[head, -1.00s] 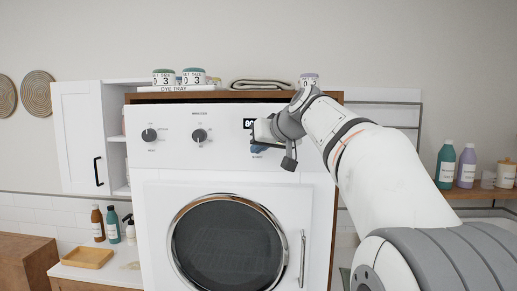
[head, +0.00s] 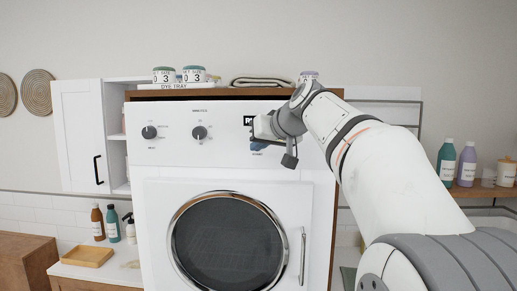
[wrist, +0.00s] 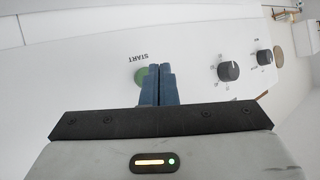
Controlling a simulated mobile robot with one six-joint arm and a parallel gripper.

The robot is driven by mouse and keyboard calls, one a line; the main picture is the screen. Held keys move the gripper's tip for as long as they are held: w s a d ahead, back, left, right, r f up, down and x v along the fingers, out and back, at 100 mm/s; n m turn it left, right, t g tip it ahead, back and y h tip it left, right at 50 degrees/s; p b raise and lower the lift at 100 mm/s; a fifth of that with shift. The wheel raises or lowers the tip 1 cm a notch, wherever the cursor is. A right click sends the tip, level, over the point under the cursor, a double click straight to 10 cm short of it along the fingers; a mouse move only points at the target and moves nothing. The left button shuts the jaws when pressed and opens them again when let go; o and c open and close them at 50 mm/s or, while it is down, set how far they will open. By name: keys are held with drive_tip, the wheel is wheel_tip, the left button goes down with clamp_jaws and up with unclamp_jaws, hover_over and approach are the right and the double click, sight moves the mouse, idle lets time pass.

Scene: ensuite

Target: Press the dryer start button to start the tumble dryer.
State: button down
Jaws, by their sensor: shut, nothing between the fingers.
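The white tumble dryer (head: 165,170) stands upright in a wooden surround, facing me. Its green start button (wrist: 140,75), under the word START, shows in the wrist view, partly covered by my blue fingers. My gripper (head: 257,146) is shut and empty, with its fingertips at the panel's upper right. It also shows in the wrist view (wrist: 160,68), with the fingertips over the button's edge. I cannot tell whether they touch it. In the head view my gripper hides the button. A dark display (head: 249,120) is partly hidden; its visible lettering starts with what looks like R.
Two dark knobs (head: 149,132) (head: 199,133) sit left on the panel. The round door (head: 178,215) below is closed, with a vertical handle (head: 302,258) on its right. Jars and a folded towel (head: 262,83) lie on top. Bottles (head: 446,160) stand on a right shelf.

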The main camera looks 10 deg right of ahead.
drive_tip(key=shift+s, duration=0.1)
drive_tip(key=s+b, duration=0.1)
drive_tip(key=s, duration=0.1)
drive_tip(key=s+a+b, duration=0.1)
drive_tip(key=s+b, duration=0.1)
drive_tip(key=s, duration=0.1)
drive_tip(key=shift+s+a, duration=0.3)
drive_tip(key=shift+a, duration=0.1)
idle(0.6)
drive_tip(key=s+f+g+h, duration=0.1)
drive_tip(key=s+f+g, duration=0.1)
drive_tip(key=s+f, duration=0.6)
drive_tip(key=s+f+g+h, duration=0.1)
drive_tip(key=s+f+g, duration=0.2)
drive_tip(key=s+f, duration=0.6)
drive_tip(key=s+f+m+g+h, duration=0.1)
drive_tip(key=s+f, duration=0.7)
drive_tip(key=f, duration=1.4)
drive_tip(key=shift+s+d+g+h, duration=0.25)
drive_tip(key=shift+g+h, duration=0.35)
drive_tip(key=shift+g, duration=0.6)
